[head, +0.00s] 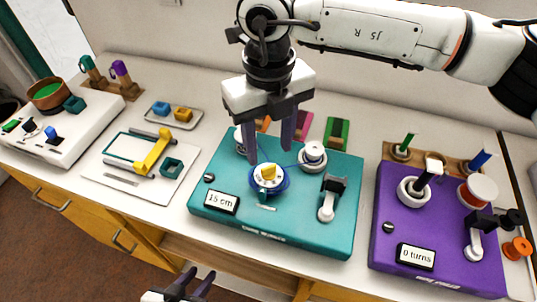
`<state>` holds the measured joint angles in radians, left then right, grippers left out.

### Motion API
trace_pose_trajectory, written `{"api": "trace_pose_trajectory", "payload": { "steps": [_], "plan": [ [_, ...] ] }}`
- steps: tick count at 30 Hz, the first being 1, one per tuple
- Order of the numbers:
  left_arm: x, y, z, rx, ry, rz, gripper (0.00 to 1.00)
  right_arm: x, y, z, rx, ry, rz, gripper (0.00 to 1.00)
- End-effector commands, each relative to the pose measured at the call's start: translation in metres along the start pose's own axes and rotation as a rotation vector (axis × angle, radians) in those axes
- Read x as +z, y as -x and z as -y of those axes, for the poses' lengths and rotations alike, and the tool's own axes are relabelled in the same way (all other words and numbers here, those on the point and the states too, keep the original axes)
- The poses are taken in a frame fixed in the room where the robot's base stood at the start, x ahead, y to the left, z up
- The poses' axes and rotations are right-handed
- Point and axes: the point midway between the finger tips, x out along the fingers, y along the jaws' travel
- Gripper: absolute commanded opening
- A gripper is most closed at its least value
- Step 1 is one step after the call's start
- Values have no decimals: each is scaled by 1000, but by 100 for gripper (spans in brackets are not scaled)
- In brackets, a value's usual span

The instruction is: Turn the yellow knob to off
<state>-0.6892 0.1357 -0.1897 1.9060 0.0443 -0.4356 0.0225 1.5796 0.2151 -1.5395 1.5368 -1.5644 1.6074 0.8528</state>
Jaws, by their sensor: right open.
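A small yellow knob (268,170) sits at the middle of a blue round dial (282,183) on the teal board (310,233). My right gripper (269,153) hangs over the teal board with its fingers pointing down. It is open and empty, its fingertips just above and either side of the yellow knob, with no contact that I can make out. My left gripper (200,276) is at the bottom edge, low in front of the counter, with its two fingertips apart and nothing between them. Any off mark by the knob is too small to read.
The teal board also carries a "15 cm" display (221,202), a white roller (313,153) and a crank (327,208). A purple board (385,245) with spools and a crank stands at the right. A white tray (120,185) with a yellow slider lies left.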

Motion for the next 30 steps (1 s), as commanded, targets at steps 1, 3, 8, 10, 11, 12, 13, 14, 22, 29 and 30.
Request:
{"api": "trace_pose_trajectory", "payload": {
  "steps": [1, 3, 8, 10, 11, 12, 13, 14, 22, 29, 30],
  "plan": [
    [-2, 3, 0, 0, 0, 2, 31, -1, -9, 0, 2, 0, -2, 45],
    [-3, 4, -1, 1, 0, 2, 31, -1, -22, 0, 2, 0, -3, 45],
    [-5, 6, -1, 1, -1, 2, 31, 0, -43, -1, 3, 1, -1, 45],
    [-6, 7, -1, 1, -1, 1, 31, 0, -49, -1, 3, 2, -1, 45],
    [-6, 7, -1, 1, -1, 1, 31, 0, -51, -1, 4, 2, 0, 45],
    [-6, 7, -1, 1, -1, 1, 31, 0, -53, -1, 4, 2, 0, 45],
    [-7, 7, -1, 1, -1, 0, 31, 0, -54, -1, 4, 2, 0, 45],
    [-7, 7, -1, 1, -1, 0, 31, 0, -54, -1, 3, 2, 1, 45],
    [-9, 7, -2, 2, -1, -4, 31, 0, -55, -1, 3, 2, 1, 39],
    [-12, 6, -1, 1, -2, -9, 31, 0, -55, -1, 4, 2, 1, 4],
    [-12, 6, -1, 1, -2, -10, 31, 0, -55, -1, 4, 3, 1, 4]
  ]
}}
